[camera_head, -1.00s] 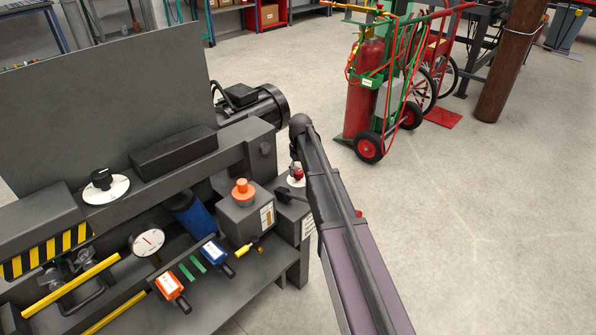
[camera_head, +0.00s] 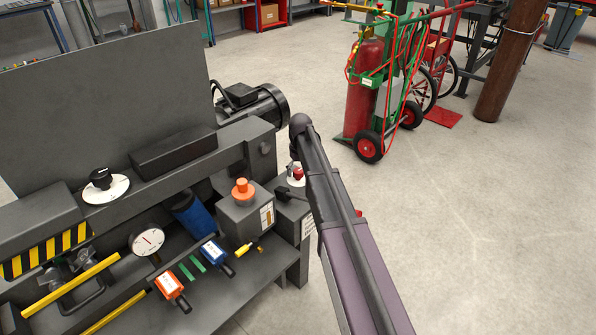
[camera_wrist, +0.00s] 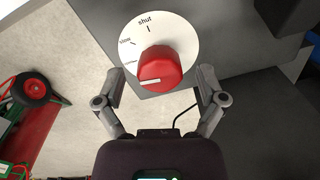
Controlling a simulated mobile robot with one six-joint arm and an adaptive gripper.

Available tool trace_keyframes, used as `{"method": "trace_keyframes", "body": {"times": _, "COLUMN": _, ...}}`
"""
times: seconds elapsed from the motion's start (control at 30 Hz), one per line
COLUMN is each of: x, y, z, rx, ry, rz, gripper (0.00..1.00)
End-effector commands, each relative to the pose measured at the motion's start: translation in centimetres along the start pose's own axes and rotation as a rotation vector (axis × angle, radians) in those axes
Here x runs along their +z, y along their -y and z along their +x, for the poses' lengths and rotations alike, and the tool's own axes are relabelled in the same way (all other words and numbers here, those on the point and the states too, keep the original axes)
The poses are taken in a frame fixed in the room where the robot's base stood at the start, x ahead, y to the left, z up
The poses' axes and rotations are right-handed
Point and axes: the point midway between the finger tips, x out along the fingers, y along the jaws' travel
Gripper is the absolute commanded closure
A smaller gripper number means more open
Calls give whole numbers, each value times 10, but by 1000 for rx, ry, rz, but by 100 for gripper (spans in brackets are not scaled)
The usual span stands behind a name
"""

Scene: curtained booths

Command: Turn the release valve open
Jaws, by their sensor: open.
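The release valve is a red knob (camera_wrist: 160,66) with a white pointer bar, on a round white dial (camera_wrist: 184,28). The dial reads "shut" at the top and "slow" at the upper left. A third label below "slow" is too small to read. The pointer bar sits at the knob's lower left, away from "shut". My gripper (camera_wrist: 160,76) is open, one finger on each side of the knob, with gaps visible on both sides. In the head view the red knob (camera_head: 298,172) shows beside my arm, which hides most of my gripper.
A grey box with an orange button (camera_head: 242,188) stands left of the valve. The bench also holds a gauge (camera_head: 147,241), a blue cylinder (camera_head: 190,211) and a black knob (camera_head: 101,178). A red gas cylinder (camera_head: 363,90) on a cart stands behind.

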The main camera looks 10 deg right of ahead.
Motion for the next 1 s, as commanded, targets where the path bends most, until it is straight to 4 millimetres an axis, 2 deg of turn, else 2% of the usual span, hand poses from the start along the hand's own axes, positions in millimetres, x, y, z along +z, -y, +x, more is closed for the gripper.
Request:
{"method": "trace_keyframes", "body": {"times": 0.47, "x": -1, "y": 0, "z": 0, "rx": 0, "ry": -4, "rz": 54, "gripper": 10}}
{"method": "trace_keyframes", "body": {"times": 1.0, "x": -1, "y": 0, "z": 0, "rx": 0, "ry": -16, "rz": 381, "gripper": 10}}
